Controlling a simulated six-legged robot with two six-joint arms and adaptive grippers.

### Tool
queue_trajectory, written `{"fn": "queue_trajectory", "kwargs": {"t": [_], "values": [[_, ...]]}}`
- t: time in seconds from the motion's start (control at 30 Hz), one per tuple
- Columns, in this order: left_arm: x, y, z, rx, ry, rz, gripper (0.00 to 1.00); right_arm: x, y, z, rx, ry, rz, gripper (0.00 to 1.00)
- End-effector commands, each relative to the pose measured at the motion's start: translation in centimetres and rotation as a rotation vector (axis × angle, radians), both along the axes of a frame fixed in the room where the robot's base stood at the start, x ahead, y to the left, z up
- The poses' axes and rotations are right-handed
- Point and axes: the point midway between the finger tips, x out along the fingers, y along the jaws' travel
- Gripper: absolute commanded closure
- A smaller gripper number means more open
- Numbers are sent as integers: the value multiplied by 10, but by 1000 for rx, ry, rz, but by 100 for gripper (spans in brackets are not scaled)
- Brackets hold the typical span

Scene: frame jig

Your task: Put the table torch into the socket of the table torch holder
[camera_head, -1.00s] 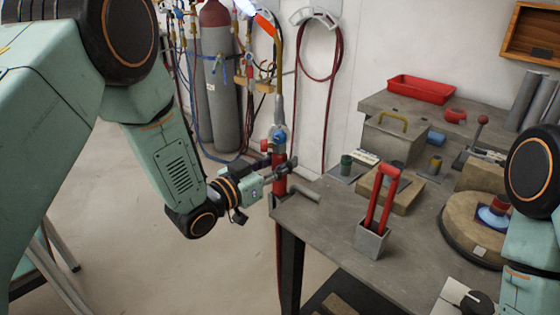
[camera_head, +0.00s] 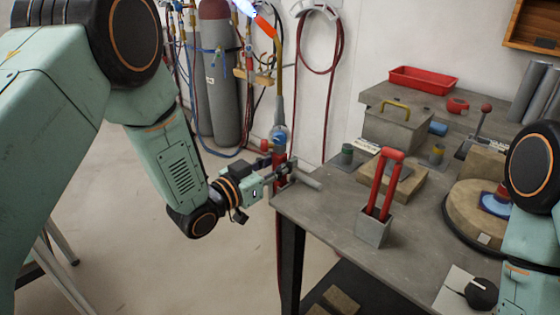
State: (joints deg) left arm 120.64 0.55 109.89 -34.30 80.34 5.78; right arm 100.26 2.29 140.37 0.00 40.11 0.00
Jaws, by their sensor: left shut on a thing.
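My left gripper (camera_head: 281,171) is shut on the table torch (camera_head: 279,143) at its red body and holds it upright by the table's near left corner. The torch has a blue knob, a grey neck and a brass tube rising to an orange tip with a bright flame at the top. I cannot tell whether this is the torch holder. My right gripper is out of view.
A short grey rod (camera_head: 307,180) lies by the table corner, close to the left gripper. Wooden blocks (camera_head: 399,184), a grey box with a yellow handle (camera_head: 395,130) and a red tray (camera_head: 423,80) stand farther back. Gas cylinders (camera_head: 220,100) stand by the wall.

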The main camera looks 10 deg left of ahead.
Motion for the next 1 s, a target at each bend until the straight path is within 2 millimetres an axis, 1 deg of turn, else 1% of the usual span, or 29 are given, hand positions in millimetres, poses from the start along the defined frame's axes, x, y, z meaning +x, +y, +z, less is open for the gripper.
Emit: {"fn": "queue_trajectory", "kwargs": {"t": [0.03, 0.27, 1.0], "values": [[1, 0, 2, -2, -6, 0, 100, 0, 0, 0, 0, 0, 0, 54], [1, 0, 2, -2, -6, 0, 100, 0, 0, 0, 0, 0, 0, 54], [1, 0, -5, -2, -6, 0, 100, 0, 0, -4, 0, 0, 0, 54]]}}
